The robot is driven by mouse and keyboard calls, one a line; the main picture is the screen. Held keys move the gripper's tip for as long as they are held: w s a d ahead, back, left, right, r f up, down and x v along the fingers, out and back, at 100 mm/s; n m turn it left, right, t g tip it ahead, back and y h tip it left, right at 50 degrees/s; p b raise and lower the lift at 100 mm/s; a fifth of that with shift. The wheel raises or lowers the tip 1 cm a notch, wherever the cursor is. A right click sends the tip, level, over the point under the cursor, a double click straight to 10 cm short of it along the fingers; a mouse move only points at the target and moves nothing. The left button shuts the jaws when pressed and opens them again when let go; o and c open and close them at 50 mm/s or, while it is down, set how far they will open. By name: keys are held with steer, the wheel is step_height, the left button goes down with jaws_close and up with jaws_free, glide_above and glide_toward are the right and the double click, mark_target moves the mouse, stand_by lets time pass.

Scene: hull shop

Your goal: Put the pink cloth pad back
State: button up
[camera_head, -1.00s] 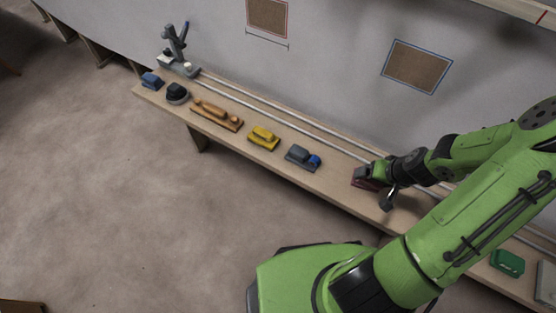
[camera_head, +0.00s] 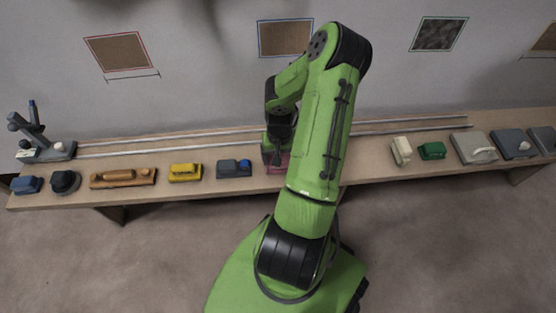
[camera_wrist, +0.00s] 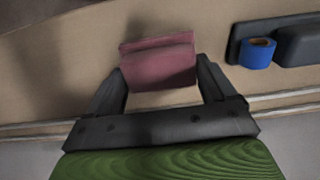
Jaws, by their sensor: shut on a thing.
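The pink cloth pad (camera_wrist: 158,68) is a dull pink block between the two fingers of my gripper (camera_wrist: 160,82) in the wrist view. My gripper is shut on it, with a finger against each side. In the head view the pink pad (camera_head: 281,163) shows only in part at the bench, beside and behind my green arm. My gripper (camera_head: 277,150) there is mostly hidden by my arm. I cannot tell whether the pad touches the bench top.
A long wooden bench (camera_head: 370,175) runs along the wall. Left of the pad stand a blue-grey block (camera_head: 233,168), a yellow block (camera_head: 185,172) and a wooden plane-like tool (camera_head: 123,178). A white block (camera_head: 401,150) and a green block (camera_head: 432,150) stand right. Rails (camera_head: 180,137) run behind.

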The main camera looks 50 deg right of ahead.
steer(key=shift+f, duration=0.3)
steer(key=o, duration=0.8)
step_height(320, 180, up, 12)
steer(key=p, duration=0.5)
steer(key=w+a+r+n+t+h, duration=0.1)
steer(key=w+a+r+n, duration=0.1)
steer(key=a+r, duration=0.5)
steer(key=w+a+r+n+h, duration=0.25)
steer(key=a+r, duration=0.25)
steer(key=r, duration=0.4)
steer(key=s+a+r+n+t+y, duration=0.1)
steer(key=s+a+r+n+t, duration=0.1)
steer(key=s+a+r, duration=0.2)
steer(key=s+a+r+n+t+y, duration=0.2)
steer(key=s+a+r, duration=0.3)
steer(key=a, duration=0.5)
steer(key=shift+s+a+n+t, duration=0.35)
steer(key=shift+s+n, duration=0.1)
steer(key=shift+n, duration=0.2)
